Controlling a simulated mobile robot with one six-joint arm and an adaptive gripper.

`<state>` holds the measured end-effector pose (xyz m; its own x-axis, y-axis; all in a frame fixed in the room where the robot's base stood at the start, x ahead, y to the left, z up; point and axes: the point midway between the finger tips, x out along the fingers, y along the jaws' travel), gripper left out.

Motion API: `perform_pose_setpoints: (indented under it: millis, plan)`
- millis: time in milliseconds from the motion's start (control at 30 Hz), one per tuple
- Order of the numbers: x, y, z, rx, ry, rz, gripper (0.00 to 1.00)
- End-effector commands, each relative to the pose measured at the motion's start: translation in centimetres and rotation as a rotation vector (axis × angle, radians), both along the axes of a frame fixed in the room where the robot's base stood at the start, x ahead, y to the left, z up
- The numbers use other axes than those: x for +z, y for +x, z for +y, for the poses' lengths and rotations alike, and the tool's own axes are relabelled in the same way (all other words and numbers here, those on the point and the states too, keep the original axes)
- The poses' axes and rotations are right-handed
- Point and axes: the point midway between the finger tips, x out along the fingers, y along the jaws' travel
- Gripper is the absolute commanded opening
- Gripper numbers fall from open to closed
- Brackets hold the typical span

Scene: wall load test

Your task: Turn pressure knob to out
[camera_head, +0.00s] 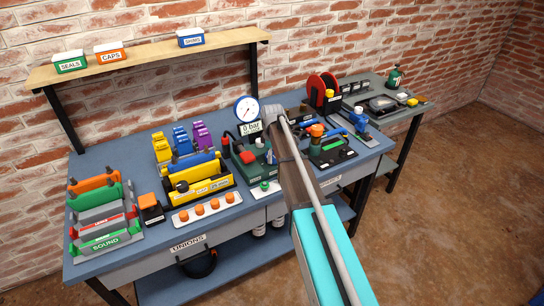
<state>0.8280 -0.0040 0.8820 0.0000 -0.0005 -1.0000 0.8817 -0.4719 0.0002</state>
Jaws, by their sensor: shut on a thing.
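A round white pressure gauge (247,109) with a blue rim stands at the back middle of the bench, with a "0 bar" sign (251,128) below it. In front of it is a dark green unit (243,168) with a red part on top (249,157). A green knob-like part (265,185) sits on a white plate in front of that unit. I cannot tell which part is the pressure knob. My arm reaches up from the bottom right across the bench, just right of this unit. My gripper's fingers do not show; the arm hides part of the bench there.
The blue bench (131,166) is crowded. Coloured holders (105,215) stand at the left and a yellow toolbox (200,182) in the middle. A green station with an orange part (316,130) stands right of my arm. A wooden shelf (140,63) hangs above.

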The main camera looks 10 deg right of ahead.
Motion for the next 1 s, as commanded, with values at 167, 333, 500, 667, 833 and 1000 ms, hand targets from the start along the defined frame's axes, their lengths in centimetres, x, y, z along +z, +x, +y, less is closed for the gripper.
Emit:
perform_pose_setpoints:
  millis: [167,333,500,667,833,1000]
  plan:
    - [-0.01,-0.04,0.14,0.034,0.002,0.000,0.33]
    - [-0.01,-0.06,0.14,0.040,0.004,0.000,0.33]
    - [-0.01,-0.08,0.15,0.040,0.004,0.000,0.33]
    - [-0.01,-0.07,0.14,0.039,0.003,0.001,1.00]
    - [-0.01,-0.04,0.07,0.037,0.003,0.001,1.00]
    - [-0.01,-0.03,0.03,0.036,0.001,0.000,1.00]
